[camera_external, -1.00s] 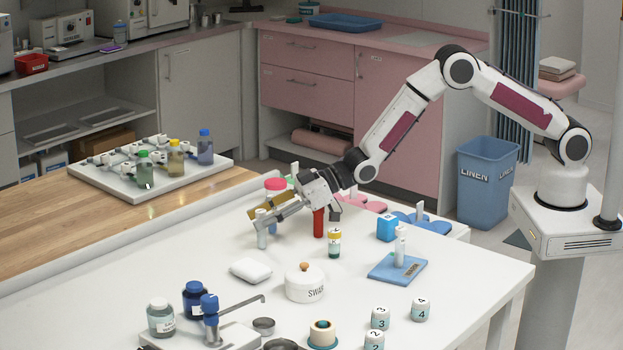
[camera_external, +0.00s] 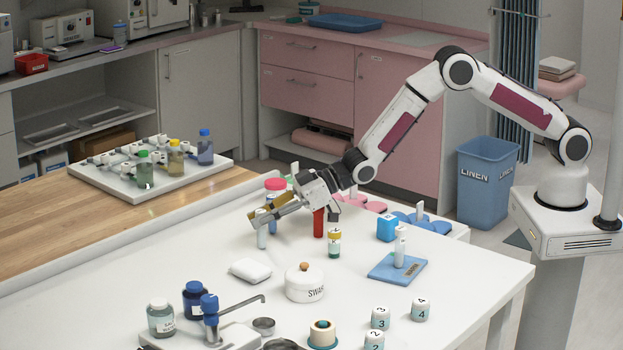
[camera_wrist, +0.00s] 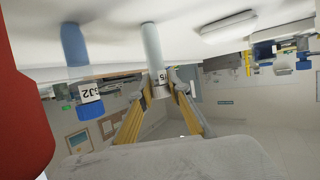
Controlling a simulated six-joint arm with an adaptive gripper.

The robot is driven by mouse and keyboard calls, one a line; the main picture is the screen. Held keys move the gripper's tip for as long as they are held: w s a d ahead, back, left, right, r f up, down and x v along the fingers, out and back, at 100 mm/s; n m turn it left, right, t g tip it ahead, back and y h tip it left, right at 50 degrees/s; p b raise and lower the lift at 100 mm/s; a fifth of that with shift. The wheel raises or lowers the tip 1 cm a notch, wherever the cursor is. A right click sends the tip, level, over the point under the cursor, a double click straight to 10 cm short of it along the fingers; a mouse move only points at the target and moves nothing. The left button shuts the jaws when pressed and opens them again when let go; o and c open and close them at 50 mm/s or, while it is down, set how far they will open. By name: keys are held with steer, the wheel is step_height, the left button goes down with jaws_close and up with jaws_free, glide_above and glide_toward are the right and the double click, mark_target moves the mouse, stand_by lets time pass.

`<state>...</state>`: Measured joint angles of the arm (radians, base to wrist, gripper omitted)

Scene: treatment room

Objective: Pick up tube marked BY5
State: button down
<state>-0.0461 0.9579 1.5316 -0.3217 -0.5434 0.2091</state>
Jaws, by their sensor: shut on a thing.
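A pale grey-white tube (camera_external: 262,233) stands upright on the white table in the external view. In the wrist view the pale tube (camera_wrist: 151,45) carries a white label, partly hidden, on which a 5 seems to show. My gripper (camera_external: 257,215) reaches down from the right to the tube's upper end. In the wrist view its two fingers (camera_wrist: 163,88) lie on either side of the labelled end, shut on it. A blue tube (camera_wrist: 73,45) with a label ending in J2 stands close beside, apart from the fingers.
A red tube (camera_external: 319,222) stands right of my gripper, near a yellow-capped vial (camera_external: 334,244). A white soap-like block (camera_external: 250,270) and a lidded swab jar (camera_external: 304,285) are nearer the front. A blue stand (camera_external: 398,268) holds another pale tube.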

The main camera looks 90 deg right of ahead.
steer(key=shift+r, duration=0.1)
steer(key=shift+r, duration=4.95)
steer(key=shift+d, duration=0.15)
